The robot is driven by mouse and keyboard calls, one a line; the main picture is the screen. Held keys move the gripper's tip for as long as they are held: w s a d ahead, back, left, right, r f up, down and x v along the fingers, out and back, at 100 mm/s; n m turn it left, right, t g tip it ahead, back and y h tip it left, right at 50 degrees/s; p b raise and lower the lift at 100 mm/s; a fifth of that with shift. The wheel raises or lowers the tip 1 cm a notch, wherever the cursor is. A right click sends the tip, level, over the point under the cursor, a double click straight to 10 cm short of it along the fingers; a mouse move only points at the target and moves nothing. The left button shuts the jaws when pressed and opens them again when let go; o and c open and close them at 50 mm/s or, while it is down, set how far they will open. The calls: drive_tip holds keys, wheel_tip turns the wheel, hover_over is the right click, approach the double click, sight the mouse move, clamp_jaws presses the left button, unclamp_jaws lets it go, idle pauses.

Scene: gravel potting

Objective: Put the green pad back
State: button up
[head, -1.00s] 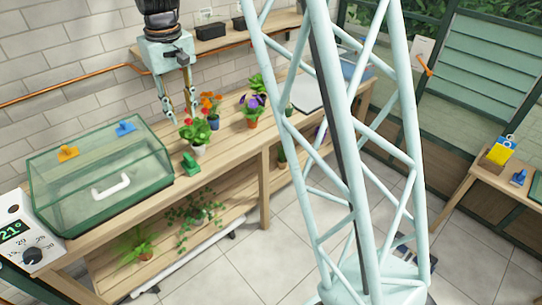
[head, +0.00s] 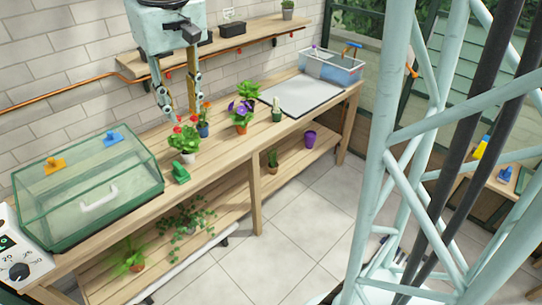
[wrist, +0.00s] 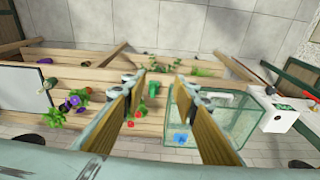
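The green pad (head: 180,173) is a small block with a raised grip. My gripper (head: 178,110) is open and empty, high above the back of the bench. Its two long fingers stand wide apart in the wrist view (wrist: 158,84). An orange pad (head: 54,166) and a blue pad (head: 113,138) of similar shape sit on the glass case.
The green-framed glass case (head: 90,190) stands left of the green pad. The red-flowered pot (head: 185,141) is close behind it; more flower pots stand to the right. A grey board (head: 301,96) and a clear bin (head: 333,68) are farther right. A thermostat box (head: 15,265) sits at the left end.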

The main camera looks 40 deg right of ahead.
drive_tip(key=s+r+t, duration=0.1)
drive_tip(key=s+r, duration=0.2)
drive_tip(key=s, duration=2.7)
drive_tip(key=shift+s+r+m+t, duration=0.2)
drive_tip(key=shift+s+m+t, duration=0.1)
drive_tip(key=shift+t, duration=0.1)
drive_tip(key=shift+s, duration=0.1)
drive_tip(key=shift+f+b, duration=0.4)
drive_tip(key=shift+b, duration=0.1)
drive_tip(key=shift+w, duration=0.2)
